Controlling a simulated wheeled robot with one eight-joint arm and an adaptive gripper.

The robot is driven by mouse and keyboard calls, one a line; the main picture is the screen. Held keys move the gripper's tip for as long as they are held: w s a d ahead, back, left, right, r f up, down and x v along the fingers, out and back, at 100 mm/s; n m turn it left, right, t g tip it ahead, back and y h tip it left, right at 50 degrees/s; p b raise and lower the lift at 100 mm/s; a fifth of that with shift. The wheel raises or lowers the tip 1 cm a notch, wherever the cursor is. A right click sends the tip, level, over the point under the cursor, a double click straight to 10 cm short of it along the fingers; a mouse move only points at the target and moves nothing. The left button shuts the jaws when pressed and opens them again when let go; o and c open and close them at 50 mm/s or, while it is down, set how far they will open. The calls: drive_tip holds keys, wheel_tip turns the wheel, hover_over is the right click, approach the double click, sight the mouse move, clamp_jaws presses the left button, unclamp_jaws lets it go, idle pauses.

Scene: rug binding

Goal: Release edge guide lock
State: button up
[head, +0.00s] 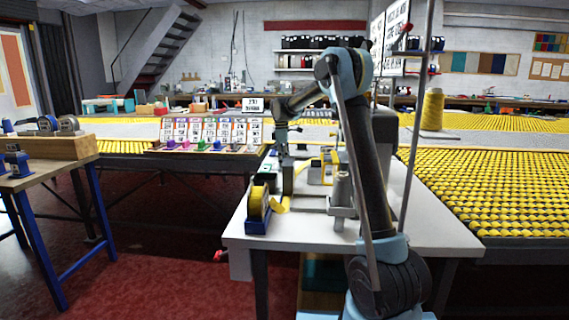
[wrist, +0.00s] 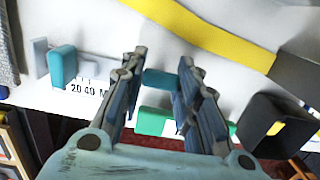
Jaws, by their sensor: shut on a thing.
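In the wrist view my gripper (wrist: 162,62) has its two fingers on either side of a small teal piece (wrist: 160,78), which appears to be the edge guide lock; the fingers are shut on it. A taller teal block (wrist: 62,67), likely part of the edge guide, stands to the left beside a white scale (wrist: 88,88) with printed numbers. In the head view my gripper (head: 282,150) points down over the white machine table (head: 285,230). The lock is too small to make out there.
A green block (wrist: 155,121) and a dark box (wrist: 275,125) lie close to the fingers. Yellow binding tape (wrist: 205,28) crosses the white surface. A yellow tape roll (head: 258,201) stands on the table's left side; a metal cylinder (head: 342,188) stands near my arm.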

drive_tip(key=a+h, duration=0.1)
drive_tip(key=h, duration=0.1)
drive_tip(key=a+h, duration=0.1)
drive_tip(key=h, duration=0.1)
drive_tip(key=shift+w+r, duration=0.15)
drive_tip(key=shift+a+h, duration=0.5)
drive_tip(key=shift+h, duration=0.55)
drive_tip(key=shift+a+h, duration=0.45)
drive_tip(key=shift+h, duration=0.6)
drive_tip(key=o, duration=1.1)
wheel_tip(320, 180, up, 10)
drive_tip(key=shift+f, duration=0.2)
